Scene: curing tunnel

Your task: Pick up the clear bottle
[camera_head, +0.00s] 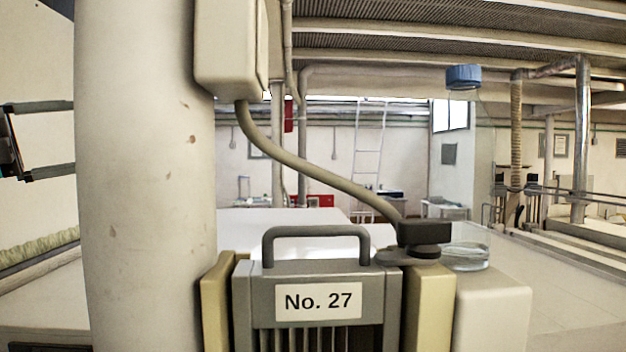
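A clear, see-through vessel (466,256), which looks like the clear bottle, stands at the right of the head view. Its lower part shows as a bright rounded rim on or just behind a white block (492,305). Its upper outline is faint, and its left side is partly hidden by a black clamp (424,236). Neither of my grippers can be made out for sure, and nothing is seen touching the vessel.
A thick beige column (146,190) fills the left foreground. A grey handled unit labelled "No. 27" (318,301) stands in front centre. A cable (310,168) runs from a box (228,50) to the black clamp. Dark bars (40,107) show at far left. Pale surface at right looks clear.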

